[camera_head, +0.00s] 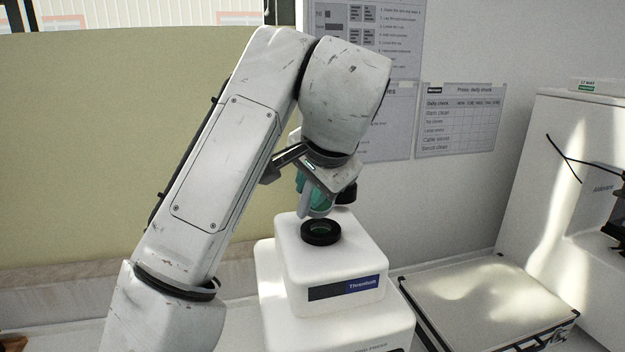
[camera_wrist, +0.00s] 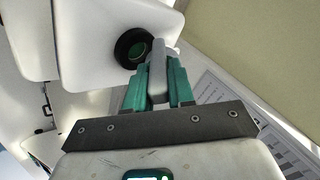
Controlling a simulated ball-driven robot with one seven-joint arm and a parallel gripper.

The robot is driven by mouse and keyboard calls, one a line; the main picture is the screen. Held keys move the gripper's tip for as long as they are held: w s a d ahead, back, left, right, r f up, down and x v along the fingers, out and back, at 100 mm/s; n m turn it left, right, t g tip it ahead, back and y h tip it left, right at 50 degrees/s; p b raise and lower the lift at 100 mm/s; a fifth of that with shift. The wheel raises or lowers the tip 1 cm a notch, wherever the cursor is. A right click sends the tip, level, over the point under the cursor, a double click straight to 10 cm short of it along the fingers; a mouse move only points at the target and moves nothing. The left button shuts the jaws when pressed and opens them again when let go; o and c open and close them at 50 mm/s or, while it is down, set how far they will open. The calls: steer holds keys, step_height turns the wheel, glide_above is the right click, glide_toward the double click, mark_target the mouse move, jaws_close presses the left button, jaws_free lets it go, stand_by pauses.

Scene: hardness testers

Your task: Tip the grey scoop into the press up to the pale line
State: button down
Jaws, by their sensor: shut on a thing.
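The press (camera_head: 335,268) is a white block with a dark blue and black label strip, below my gripper in the head view. A black ring (camera_head: 321,232) surrounds the round opening on its top. My gripper (camera_head: 318,192), with teal fingers, is shut on the grey scoop (camera_head: 305,198), close above the ring. In the wrist view the grey scoop (camera_wrist: 158,72) stands between the teal fingers, its far end beside the black ring (camera_wrist: 125,48). Green shows inside the ring. I cannot make out the pale line or what the scoop holds.
A flat white-topped case (camera_head: 485,300) with dark edges lies right of the press. A large white machine (camera_head: 545,190) with a black cable stands at the far right. Paper charts (camera_head: 460,120) hang on the wall behind. A yellow-green panel (camera_head: 90,130) stands at the left.

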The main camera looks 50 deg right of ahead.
steer(key=shift+r+g+y+p, duration=0.8)
steer(key=shift+r+g+p, duration=0.3)
steer(key=shift+p, duration=2.15)
steer(key=shift+r+g+y+p, duration=0.3)
steer(key=shift+g+p, duration=0.2)
steer(key=shift+p, duration=0.4)
steer(key=shift+g, duration=0.3)
steer(key=r+g+y, duration=0.1)
steer(key=g+y, duration=0.1)
steer(key=shift+r+g, duration=0.3)
steer(key=shift+r, duration=0.05)
